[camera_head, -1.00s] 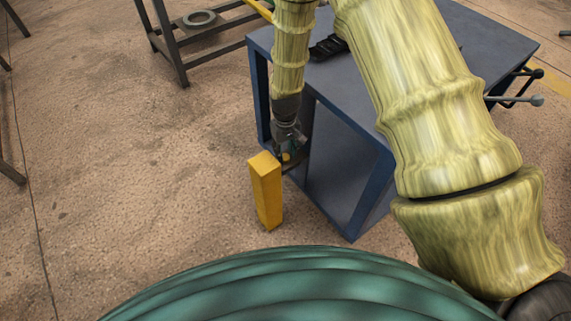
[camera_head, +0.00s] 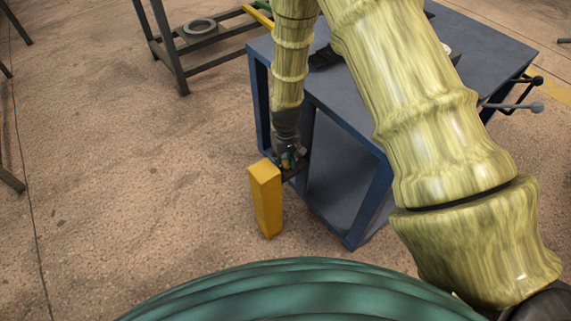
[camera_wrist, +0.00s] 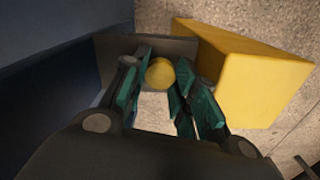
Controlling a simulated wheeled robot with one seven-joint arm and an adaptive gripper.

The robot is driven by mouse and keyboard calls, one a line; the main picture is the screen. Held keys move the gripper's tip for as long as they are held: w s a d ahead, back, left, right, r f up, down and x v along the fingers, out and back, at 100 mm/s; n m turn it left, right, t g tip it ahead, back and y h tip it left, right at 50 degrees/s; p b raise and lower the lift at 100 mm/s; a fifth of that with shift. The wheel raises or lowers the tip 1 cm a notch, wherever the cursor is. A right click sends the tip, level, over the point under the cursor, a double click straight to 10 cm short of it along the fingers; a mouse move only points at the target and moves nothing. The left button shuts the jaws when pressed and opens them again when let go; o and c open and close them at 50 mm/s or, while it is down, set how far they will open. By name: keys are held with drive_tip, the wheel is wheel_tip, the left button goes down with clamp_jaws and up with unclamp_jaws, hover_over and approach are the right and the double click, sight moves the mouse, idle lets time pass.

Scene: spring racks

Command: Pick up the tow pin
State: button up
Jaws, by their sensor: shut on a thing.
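The tow pin shows as a round yellow end (camera_wrist: 159,73) between the fingers in the wrist view; the rest of it is hidden. My gripper (camera_wrist: 155,95) has its green-and-black fingers on both sides of this end and is shut on it. In the head view my gripper (camera_head: 288,163) points down beside the near left corner of the blue table, and the pin is too small there to make out clearly. A grey plate (camera_wrist: 145,46) lies just behind the pin in the wrist view.
A yellow post (camera_head: 266,200) stands on the floor close to my gripper and fills the right of the wrist view (camera_wrist: 250,80). The blue table (camera_head: 352,112) is beside the arm. A dark rack (camera_head: 170,50) holds a grey ring (camera_head: 199,27).

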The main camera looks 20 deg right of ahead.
wheel_tip(320, 180, up, 18)
drive_tip(key=p, duration=0.3)
drive_tip(key=shift+f, duration=0.25)
drive_tip(key=o, duration=0.6)
drive_tip(key=shift+c, duration=0.2)
drive_tip(key=c, duration=0.6)
drive_tip(key=shift+o, duration=0.2)
wheel_tip(320, 180, up, 10)
drive_tip(key=p, duration=0.9)
drive_tip(key=shift+p, duration=0.3)
drive_tip(key=s+a+r+m+p, duration=0.1)
drive_tip(key=s+p, duration=0.6)
drive_tip(key=p, duration=0.2)
drive_tip(key=shift+a+r, duration=0.2)
drive_tip(key=shift+a, duration=0.1)
